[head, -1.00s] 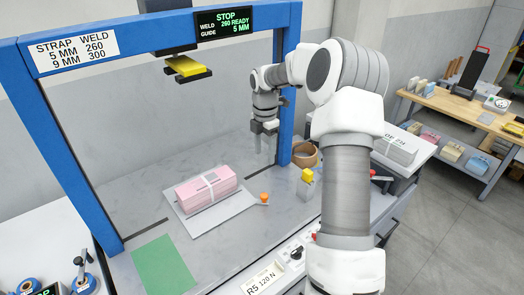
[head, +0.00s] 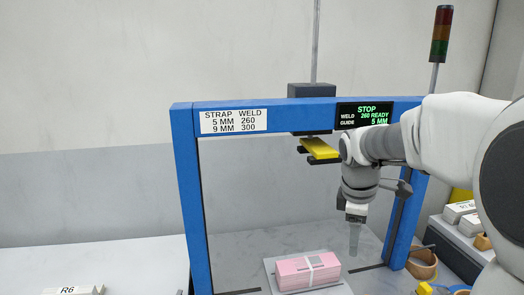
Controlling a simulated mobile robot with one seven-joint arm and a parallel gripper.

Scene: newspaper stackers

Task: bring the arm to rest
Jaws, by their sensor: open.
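My arm (head: 450,140) reaches in from the right side of the head view, in front of the right post of the blue frame. My gripper (head: 354,250) hangs down from it, with its fingers pointing at the table. It is open, and no object shows between its fingers. It is above and to the right of the strapped pink bundle (head: 292,274), apart from it. The bundle lies on a pale plate (head: 340,288) with a white strap around it.
The blue frame (head: 185,200) stands around the work surface, with a yellow block (head: 320,148) hanging from its top bar. A display (head: 364,115) reads STOP, 260 READY. A tape roll (head: 422,263) and stacked bundles (head: 462,212) are at right. A bundle marked R6 (head: 72,290) is at lower left.

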